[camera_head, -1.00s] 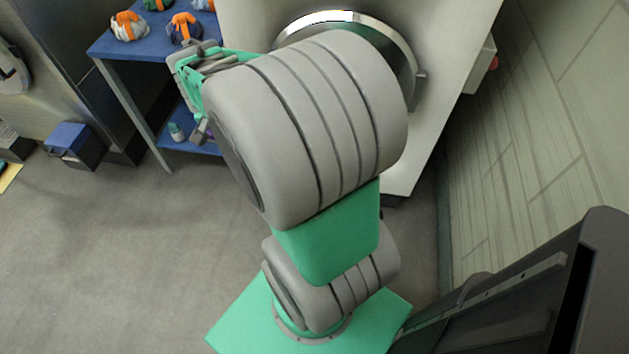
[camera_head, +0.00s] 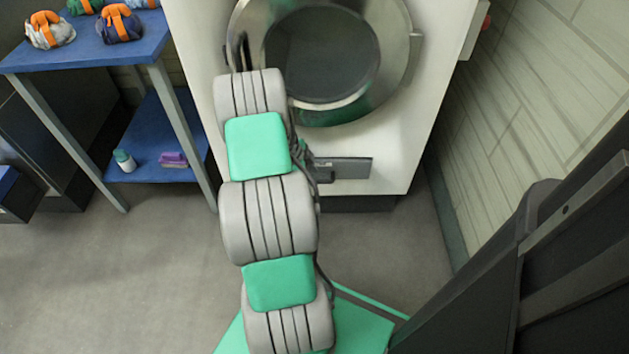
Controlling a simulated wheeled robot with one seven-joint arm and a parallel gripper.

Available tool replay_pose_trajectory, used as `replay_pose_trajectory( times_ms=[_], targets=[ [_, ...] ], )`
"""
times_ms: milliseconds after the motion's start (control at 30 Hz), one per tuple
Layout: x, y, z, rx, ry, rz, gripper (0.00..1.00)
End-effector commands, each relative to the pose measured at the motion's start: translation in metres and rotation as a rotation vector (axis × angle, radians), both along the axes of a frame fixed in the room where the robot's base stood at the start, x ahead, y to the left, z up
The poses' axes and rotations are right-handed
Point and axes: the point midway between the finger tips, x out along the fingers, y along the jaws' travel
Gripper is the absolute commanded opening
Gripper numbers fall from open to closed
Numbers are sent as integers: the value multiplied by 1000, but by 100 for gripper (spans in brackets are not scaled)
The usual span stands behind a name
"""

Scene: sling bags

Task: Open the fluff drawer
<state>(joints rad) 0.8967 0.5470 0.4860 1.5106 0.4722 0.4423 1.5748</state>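The fluff drawer (camera_head: 350,168) shows as a small grey rectangular panel low on the white front of the machine, below the round door. Its left end is hidden behind my arm and gripper. I cannot tell whether it stands out from the front. My gripper (camera_head: 316,166) is mostly hidden behind my arm links. Some dark parts of it show at the left end of the drawer, and I cannot tell whether they touch it. Its fingers are not clear enough to tell open from shut.
The machine's round glass door (camera_head: 320,55) with a metal ring is above the drawer. A blue shelf table (camera_head: 85,55) with sling bags (camera_head: 50,30) stands left, a bottle (camera_head: 124,160) and a purple item (camera_head: 173,159) on its lower shelf. A tiled wall (camera_head: 530,120) is right.

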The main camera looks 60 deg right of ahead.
Motion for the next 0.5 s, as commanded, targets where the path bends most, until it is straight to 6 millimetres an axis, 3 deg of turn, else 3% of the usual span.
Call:
replay_pose_trajectory(
  times_ms=[33,200,500],
  targets=[
    [-3,-3,-13,1,0,0,36],
    [-8,-11,-30,0,0,1,36],
    [-10,-13,-31,-1,0,0,34]
  ],
)
